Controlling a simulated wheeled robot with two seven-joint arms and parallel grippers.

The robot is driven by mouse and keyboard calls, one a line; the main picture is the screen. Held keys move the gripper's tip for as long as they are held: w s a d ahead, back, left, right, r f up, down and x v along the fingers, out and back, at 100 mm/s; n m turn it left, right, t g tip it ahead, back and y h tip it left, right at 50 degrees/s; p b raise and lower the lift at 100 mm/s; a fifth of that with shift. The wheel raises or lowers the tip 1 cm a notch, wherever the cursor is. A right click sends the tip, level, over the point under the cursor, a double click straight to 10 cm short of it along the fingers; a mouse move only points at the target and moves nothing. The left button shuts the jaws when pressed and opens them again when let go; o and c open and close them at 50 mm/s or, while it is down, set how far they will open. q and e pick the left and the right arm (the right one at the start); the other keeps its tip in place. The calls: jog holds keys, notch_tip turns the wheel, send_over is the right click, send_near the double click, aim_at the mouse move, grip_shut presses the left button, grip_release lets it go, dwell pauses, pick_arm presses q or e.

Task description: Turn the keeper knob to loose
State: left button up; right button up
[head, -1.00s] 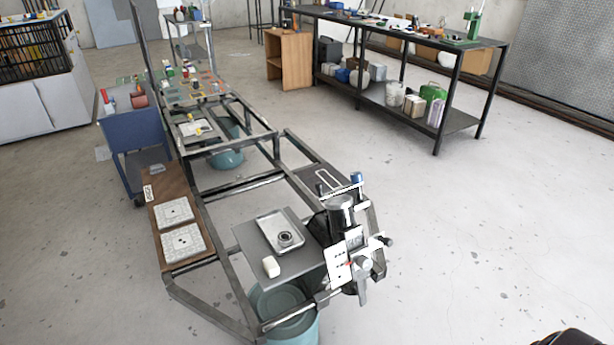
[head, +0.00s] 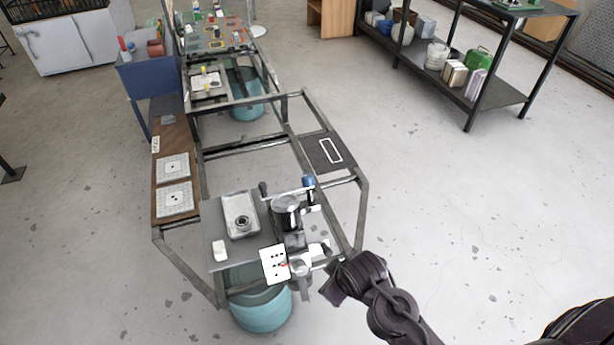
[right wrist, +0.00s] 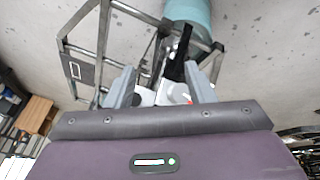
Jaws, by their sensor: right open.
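The suspension device (head: 286,212) stands at the near end of the metal frame, with a dark cylinder, a blue-topped post (head: 309,186) and a white marked plate (head: 274,265) with a small red mark. My left gripper is not in view.
A metal tray (head: 240,228) holding a ring-like part and a white block (head: 220,251) lie left of the device. A teal bin (head: 262,310) stands below. Frame rails (head: 362,215) run close to my right arm.

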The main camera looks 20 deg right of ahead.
jog(key=w+a+r+n+t, duration=0.2)
jog(key=w+r+n, duration=0.25)
jog(key=n, duration=0.25)
jog(key=n+t+p, duration=0.2)
jog(key=n+t, duration=0.5)
jog(key=n, duration=1.6)
send_near(310, 179)
jog(key=x, duration=0.4)
jog(key=shift+w+y, duration=0.3)
jog(key=p+x, duration=0.1)
jog(key=x, duration=0.4)
jog(key=shift+w+f+p, duration=0.25)
jog(key=shift+w+p, duration=0.1)
jog(key=shift+p, duration=0.05)
jog(key=shift+w+f, duration=0.3)
jog(key=shift+w, duration=0.2)
jog(key=shift+c, duration=0.4)
